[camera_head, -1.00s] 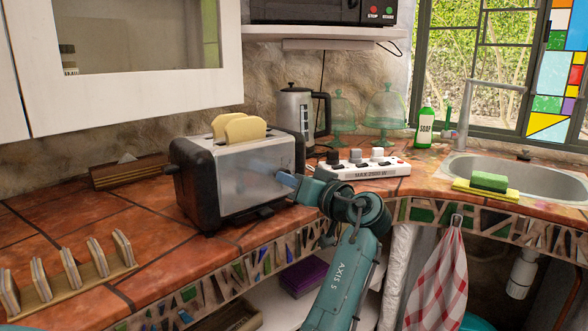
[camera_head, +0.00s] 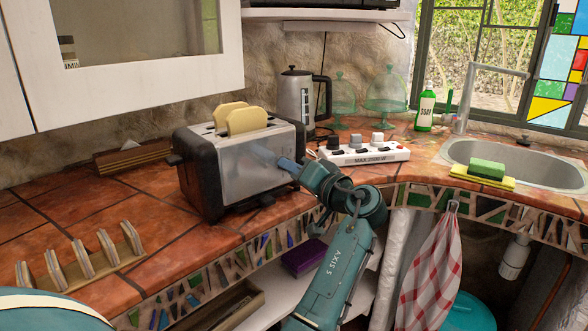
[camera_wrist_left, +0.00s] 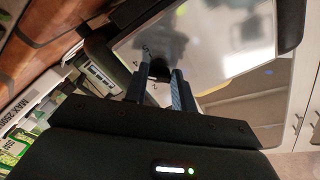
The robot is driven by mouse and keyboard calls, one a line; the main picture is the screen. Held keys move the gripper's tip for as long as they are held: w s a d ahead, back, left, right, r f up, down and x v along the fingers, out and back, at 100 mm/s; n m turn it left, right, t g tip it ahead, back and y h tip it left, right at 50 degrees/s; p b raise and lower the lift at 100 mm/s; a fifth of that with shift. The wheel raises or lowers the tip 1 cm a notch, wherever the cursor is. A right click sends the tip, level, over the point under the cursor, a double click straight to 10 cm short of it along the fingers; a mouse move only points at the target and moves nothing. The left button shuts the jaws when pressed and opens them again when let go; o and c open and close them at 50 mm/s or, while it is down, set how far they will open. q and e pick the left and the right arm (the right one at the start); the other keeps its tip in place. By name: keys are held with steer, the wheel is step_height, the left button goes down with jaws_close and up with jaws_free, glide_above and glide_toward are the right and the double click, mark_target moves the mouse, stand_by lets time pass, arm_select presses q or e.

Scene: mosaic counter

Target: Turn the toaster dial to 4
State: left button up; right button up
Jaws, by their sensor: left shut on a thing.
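The toaster (camera_head: 240,160), silver with black ends, stands on the tiled counter with two slices of bread (camera_head: 246,119) in its top. My left gripper (camera_head: 287,166) is at its silver front side near the right end. In the left wrist view my left gripper (camera_wrist_left: 160,84) is shut on the small dark dial (camera_wrist_left: 159,68) on the toaster's shiny panel. Small marks surround the dial, but its setting is too small to read. The dial is hidden behind the gripper in the head view. My right gripper is not in view.
A white power strip (camera_head: 362,155) with plugs lies right of the toaster, and a kettle (camera_head: 297,100) stands behind it. A wooden rack (camera_head: 82,262) is at the front left. The counter's front edge (camera_head: 235,262) runs below the toaster.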

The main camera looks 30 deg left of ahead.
arm_select(q)
steer(key=o, duration=1)
steer(key=shift+c, duration=0.2)
steer(key=shift+o, duration=0.2)
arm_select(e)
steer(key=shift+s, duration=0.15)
arm_select(q)
steer(key=v, duration=1.3)
steer(key=shift+b, duration=0.4)
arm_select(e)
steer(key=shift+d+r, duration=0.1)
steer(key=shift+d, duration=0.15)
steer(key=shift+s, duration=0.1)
